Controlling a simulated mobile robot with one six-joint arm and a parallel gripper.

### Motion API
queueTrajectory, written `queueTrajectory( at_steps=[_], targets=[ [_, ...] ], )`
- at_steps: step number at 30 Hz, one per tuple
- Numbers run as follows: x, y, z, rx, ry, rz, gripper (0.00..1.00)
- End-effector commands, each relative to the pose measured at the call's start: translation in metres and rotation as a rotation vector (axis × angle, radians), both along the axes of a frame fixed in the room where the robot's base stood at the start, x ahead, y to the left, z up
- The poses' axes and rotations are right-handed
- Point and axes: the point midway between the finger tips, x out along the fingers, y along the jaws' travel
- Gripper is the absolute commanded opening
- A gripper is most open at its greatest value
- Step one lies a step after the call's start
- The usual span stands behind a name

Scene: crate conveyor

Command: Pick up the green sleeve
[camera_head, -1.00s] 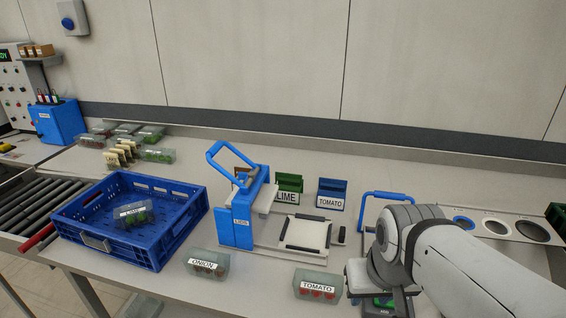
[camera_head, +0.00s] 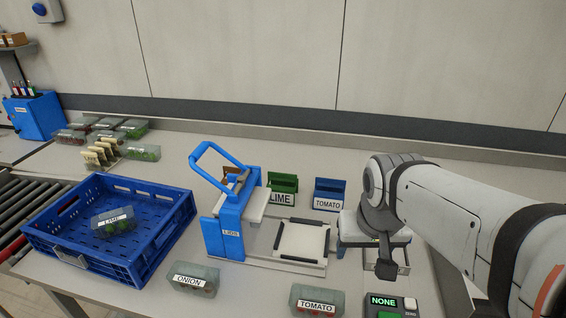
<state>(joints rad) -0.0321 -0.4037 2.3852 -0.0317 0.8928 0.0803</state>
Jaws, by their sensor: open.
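The green sleeve (camera_head: 283,182) stands upright behind the blue-framed press, with a white LIME card (camera_head: 281,199) at its front. The press handle and body are just left of it, and its base is in front. My gripper (camera_head: 386,268) is to the right and nearer the front, pointing down beyond the right side of the press. It is apart from the sleeve and open, with nothing seen in it. My wrist hides part of the bench behind it.
A blue TOMATO sleeve (camera_head: 329,189) stands right of the green one. The press (camera_head: 233,222) has a raised handle. A blue crate (camera_head: 180,222) holds a LIME pack. ONION (camera_head: 193,279) and TOMATO (camera_head: 317,301) packs lie in front. A display (camera_head: 390,305) reads NONE.

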Motion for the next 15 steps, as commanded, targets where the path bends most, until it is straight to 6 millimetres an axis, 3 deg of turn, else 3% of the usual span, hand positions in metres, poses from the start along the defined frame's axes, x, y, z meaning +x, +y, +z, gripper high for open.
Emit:
queueTrajectory(
  at_steps=[7, 13, 15],
  targets=[
    [0.101, 0.020, 0.020, -0.010, -0.017, -0.034, 0.84],
    [0.181, 0.044, 0.020, -0.015, -0.037, -0.065, 1.00],
    [0.208, 0.053, 0.016, -0.017, -0.045, -0.076, 1.00]
  ],
)
